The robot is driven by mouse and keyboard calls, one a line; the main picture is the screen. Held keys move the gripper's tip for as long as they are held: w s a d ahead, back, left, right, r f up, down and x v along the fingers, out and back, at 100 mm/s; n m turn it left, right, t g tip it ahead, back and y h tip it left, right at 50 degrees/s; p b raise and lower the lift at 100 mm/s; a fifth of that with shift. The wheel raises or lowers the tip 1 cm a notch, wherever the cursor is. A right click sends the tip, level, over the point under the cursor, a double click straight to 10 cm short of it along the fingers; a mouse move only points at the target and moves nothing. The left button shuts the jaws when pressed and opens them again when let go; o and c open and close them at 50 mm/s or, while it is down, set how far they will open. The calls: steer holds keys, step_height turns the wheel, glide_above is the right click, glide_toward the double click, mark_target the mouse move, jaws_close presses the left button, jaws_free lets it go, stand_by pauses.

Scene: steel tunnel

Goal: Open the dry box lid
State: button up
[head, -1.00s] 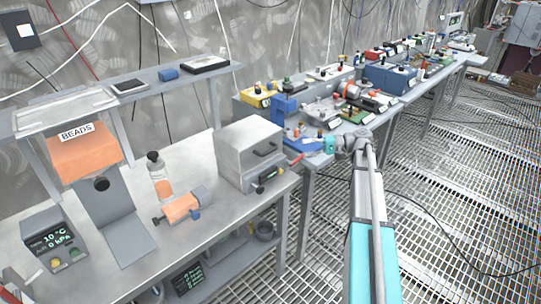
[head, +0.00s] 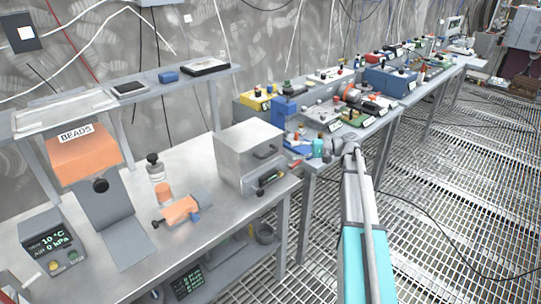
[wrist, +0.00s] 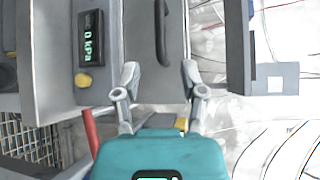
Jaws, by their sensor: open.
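The dry box looks to be the grey metal box (head: 249,156) at the right end of the near bench. It has a dark bar handle (head: 266,152) on its front face. The lid looks closed. In the wrist view a grey face with a dark upright handle (wrist: 161,32) fills the top middle, beside a panel with a "0 kPa" display (wrist: 90,38). My gripper (wrist: 159,76) is open and empty, its two fingers spread just short of the handle's lower end in the picture.
A red bar (wrist: 90,130) shows at lower left in the wrist view. A bead hopper (head: 82,155), a bottle (head: 155,168) and an orange-and-grey device (head: 180,210) stand left of the box. A cluttered bench (head: 345,117) lies behind my gripper. Grated floor is open at right.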

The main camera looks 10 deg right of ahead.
mark_target(274, 153)
steer(key=b+x, duration=0.1)
steer(key=x, duration=0.8)
steer(key=shift+a, duration=0.2)
jaws_close()
